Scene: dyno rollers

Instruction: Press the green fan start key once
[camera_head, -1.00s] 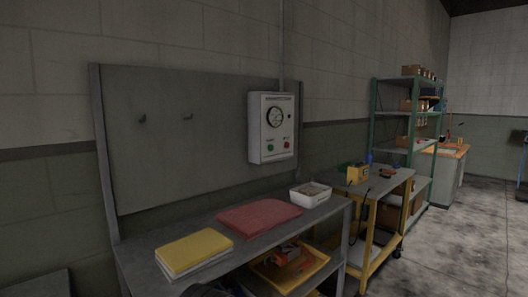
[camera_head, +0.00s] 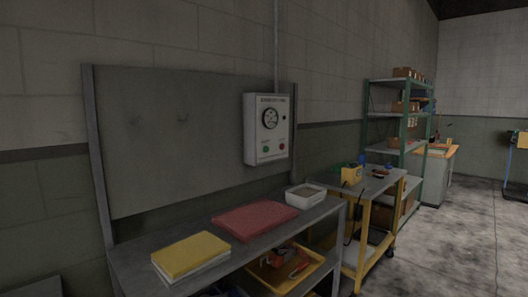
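A white control box (camera_head: 266,128) with a round dial is fixed to the grey back panel above the workbench. The green key (camera_head: 265,149) sits low on its front, at the left. A red key (camera_head: 282,147) sits to the right of the green one. Small lettering on the box is too blurred to read. Neither of my grippers shows in the head view.
The grey workbench (camera_head: 134,264) below the box bears a yellow pad (camera_head: 190,253), a red folded cloth (camera_head: 253,220) and a white tray (camera_head: 306,196). A yellow-framed cart (camera_head: 372,185) and a green shelf rack (camera_head: 398,150) stand to the right. Open floor (camera_head: 450,240) lies at right.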

